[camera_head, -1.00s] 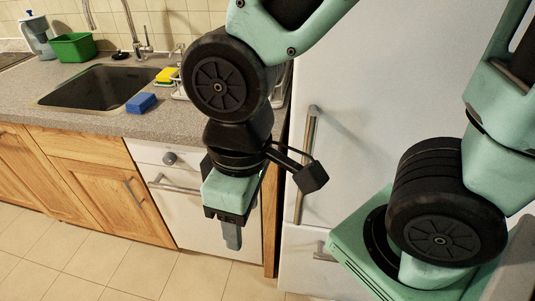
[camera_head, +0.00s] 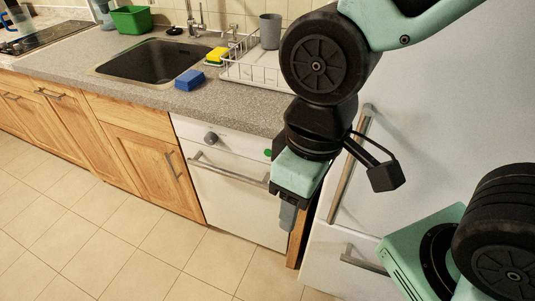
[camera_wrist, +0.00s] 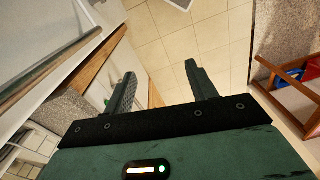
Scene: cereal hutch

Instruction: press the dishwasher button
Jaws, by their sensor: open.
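The white dishwasher (camera_head: 232,198) stands under the counter in the head view, with its door closed. Its top panel has a grey round knob (camera_head: 211,138) and a small green button (camera_head: 268,153) at the right end. A metal bar handle (camera_head: 228,170) runs below the panel. My gripper (camera_head: 287,216) points down in front of the dishwasher's right edge, in the picture just right of and below the green button. In the wrist view my gripper (camera_wrist: 160,75) has its two fingers apart with nothing between them.
A white fridge (camera_head: 445,120) with long handles stands right of the dishwasher, close to my arm. The sink (camera_head: 155,61), a blue sponge (camera_head: 189,80) and a dish rack (camera_head: 255,70) are on the counter. The tiled floor (camera_head: 130,240) in front is clear.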

